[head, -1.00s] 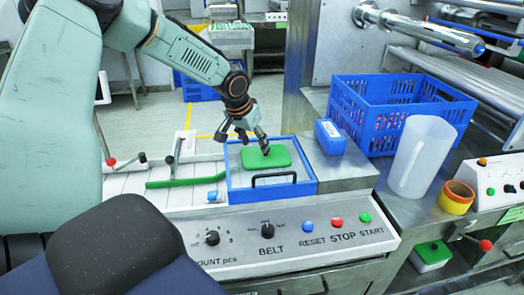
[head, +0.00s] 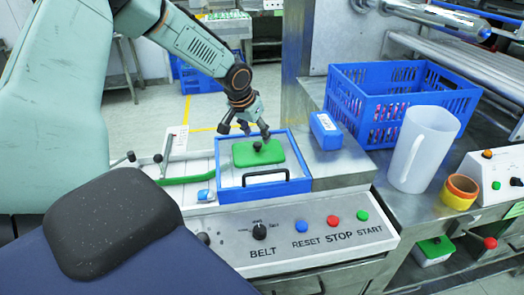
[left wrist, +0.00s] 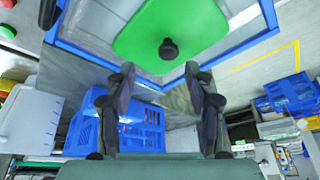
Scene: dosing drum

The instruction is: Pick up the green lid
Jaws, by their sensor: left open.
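The green lid (head: 258,153) with a black knob lies on the blue-framed hatch (head: 226,189) of the machine top, in the head view. My left gripper (head: 245,131) is just behind and above the lid, near its far edge, with its fingers apart and nothing between them. In the left wrist view the lid (left wrist: 168,22) and its knob (left wrist: 168,49) are at the top, beyond the open fingertips (left wrist: 158,72). The gap between fingers and knob is hard to judge. My right gripper is not in view.
A blue box (head: 326,131) stands right of the hatch. A blue crate (head: 357,107), a clear jug (head: 420,160) and orange-yellow rings (head: 459,192) stand further right. A green bar (head: 186,179) lies at left. The button panel (head: 300,240) is in front.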

